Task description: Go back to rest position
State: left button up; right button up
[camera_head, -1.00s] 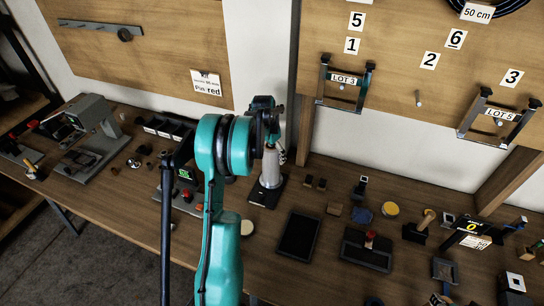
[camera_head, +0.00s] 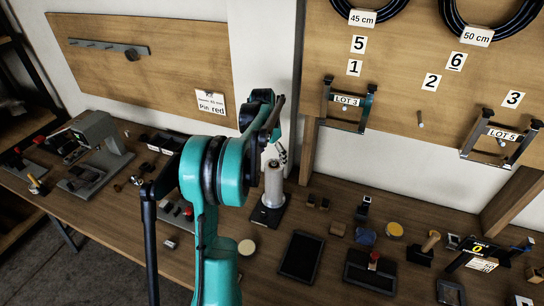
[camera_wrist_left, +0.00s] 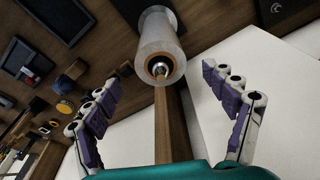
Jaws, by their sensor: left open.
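My left gripper (camera_head: 281,152) shows at the end of my teal arm in the head view, above a pale cylinder (camera_head: 273,184) that stands upright on a dark base on the workbench. In the left wrist view the left gripper (camera_wrist_left: 161,80) has its two purple-padded fingers spread wide with nothing between the pads. The pale cylinder (camera_wrist_left: 161,45) with its central pin shows beyond the fingertips, apart from them. My teal arm hides part of the bench behind it. My right gripper is not in view.
The wooden workbench (camera_head: 325,262) carries a dark tray (camera_head: 300,257), a grey machine (camera_head: 92,130) and several small parts. Behind it, the pegboard (camera_head: 400,95) holds black cable coils (camera_head: 483,22) and two lot-labelled brackets (camera_head: 345,103). A wooden post (camera_head: 308,150) stands close to the gripper.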

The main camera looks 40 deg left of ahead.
pick_arm(q)
jog(key=s+d+r+t+b, duration=0.15)
jog(key=s+d, duration=0.25)
jog(key=d, duration=0.5)
jog(key=s+d+r+t+b, duration=0.1)
jog(key=s+d+r+b, duration=0.25)
jog(key=d, duration=0.65)
jog(key=s+d+f+t+b, duration=0.1)
jog(key=s+d+f, duration=0.3)
jog(key=s+d, duration=0.2)
jog(key=s+d+f+n+t+b, duration=0.1)
jog(key=s+d+f+t+b, duration=0.1)
jog(key=s+d+f, duration=0.3)
jog(key=s+d, duration=0.1)
jog(key=s, duration=0.2)
jog(key=shift+d, duration=0.15)
jog(key=shift+r, duration=0.1)
